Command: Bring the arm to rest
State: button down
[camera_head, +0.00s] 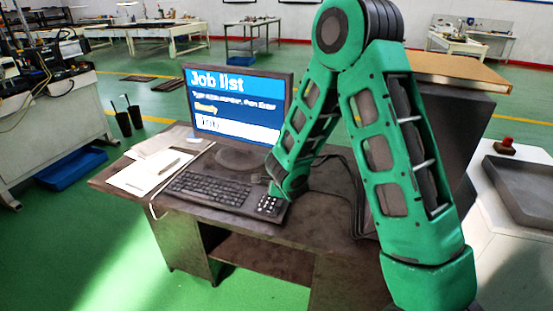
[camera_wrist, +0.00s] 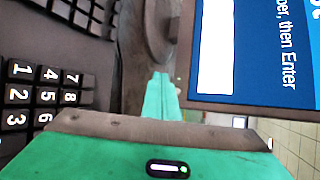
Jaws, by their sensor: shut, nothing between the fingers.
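My green arm rises at the right of the head view and bends down to the desk (camera_head: 130,187). My gripper (camera_head: 272,188) is low over the number-pad end of the black keyboard (camera_head: 207,188). In the wrist view its green fingers (camera_wrist: 161,88) are together with nothing between them. The keyboard's number keys (camera_wrist: 45,97) show at the left of that view, beside the fingers. I cannot tell whether the fingertips touch anything. The monitor (camera_head: 238,108) stands behind the keyboard and reads "Job list" and "Ready"; its screen (camera_wrist: 260,45) also shows in the wrist view.
Papers with a pen (camera_head: 148,175) lie left of the keyboard. A dark box with a brown top (camera_head: 455,70) stands right of my arm. A white unit with a grey tray (camera_head: 520,190) and red button (camera_head: 505,146) is further right. Open green floor lies at front left.

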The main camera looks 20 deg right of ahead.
jog(key=shift+s+d+r, duration=0.1)
jog(key=shift+d+r, duration=0.1)
jog(key=shift+r, duration=0.05)
jog(key=s+d+r+n+g, duration=0.25)
jog(key=s+r+n, duration=0.35)
jog(key=s, duration=0.4)
jog(key=s+d+r+n+g, duration=0.1)
jog(key=s+r+n+g, duration=0.2)
jog(key=s+n, duration=0.6)
jog(key=s+d+r+n+g, duration=0.25)
jog(key=s+r+n, duration=0.35)
jog(key=s, duration=0.5)
jog(key=s+d+f+m+g, duration=0.1)
jog(key=s+d+m+g, duration=0.1)
jog(key=s+d, duration=0.3)
jog(key=s+d+f+m+g, duration=0.1)
jog(key=s+d+m+g, duration=0.2)
jog(key=s, duration=0.9)
jog(key=d, duration=0.3)
jog(key=shift+s+f+y, duration=0.3)
jog(key=shift+s+f, duration=0.05)
